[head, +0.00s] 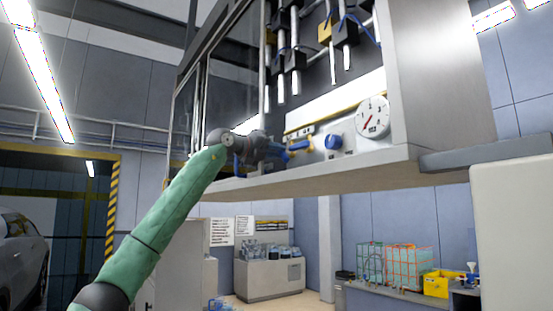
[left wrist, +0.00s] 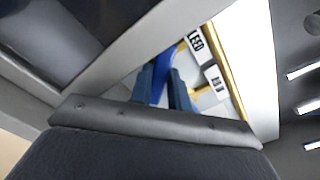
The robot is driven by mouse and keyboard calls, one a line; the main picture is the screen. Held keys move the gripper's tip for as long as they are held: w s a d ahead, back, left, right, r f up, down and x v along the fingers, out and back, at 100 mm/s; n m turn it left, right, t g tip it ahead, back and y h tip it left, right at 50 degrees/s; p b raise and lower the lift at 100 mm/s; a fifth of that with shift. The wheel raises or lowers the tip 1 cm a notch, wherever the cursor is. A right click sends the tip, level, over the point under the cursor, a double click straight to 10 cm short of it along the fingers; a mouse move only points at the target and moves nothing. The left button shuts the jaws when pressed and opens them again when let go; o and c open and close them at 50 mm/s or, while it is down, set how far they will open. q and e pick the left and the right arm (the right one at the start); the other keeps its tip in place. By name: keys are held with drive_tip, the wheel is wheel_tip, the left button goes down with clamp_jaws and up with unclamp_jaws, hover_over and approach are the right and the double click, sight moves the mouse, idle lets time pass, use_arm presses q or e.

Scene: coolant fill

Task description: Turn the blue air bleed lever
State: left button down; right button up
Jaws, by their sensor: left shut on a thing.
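The blue air bleed lever (head: 299,145) is on the lower panel of the wall-hung machine, left of a round blue knob (head: 333,141). My left gripper (head: 283,151) reaches in from the left, just under the machine's glass side, and is shut on the lever. In the left wrist view the blue lever (left wrist: 185,60) runs up between the two dark blue fingers (left wrist: 163,85), beside a label that ends in "LEED". The lever's pivot is hidden. My right gripper is in neither view.
A white pressure gauge (head: 373,117) sits right of the knob. Metal rods with dark clamps (head: 295,55) hang above the panel. The cabinet's bottom edge (head: 300,178) runs close below my gripper. A bench with a yellow bin (head: 441,284) stands low at the right.

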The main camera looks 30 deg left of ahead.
use_arm(q)
drive_tip(key=n+b, duration=0.3)
drive_tip(key=n, duration=0.5)
drive_tip(key=shift+a, duration=0.1)
drive_tip(key=shift+n+b, duration=0.35)
drive_tip(key=shift+n, duration=0.55)
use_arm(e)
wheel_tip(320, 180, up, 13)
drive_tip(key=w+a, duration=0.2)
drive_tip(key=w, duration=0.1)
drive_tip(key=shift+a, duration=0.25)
use_arm(q)
drive_tip(key=c, duration=1.6)
unclamp_jaws()
drive_tip(key=shift+s+a, duration=0.1)
drive_tip(key=shift+a, duration=0.05)
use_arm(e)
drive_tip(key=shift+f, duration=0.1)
use_arm(q)
drive_tip(key=shift+s, duration=0.15)
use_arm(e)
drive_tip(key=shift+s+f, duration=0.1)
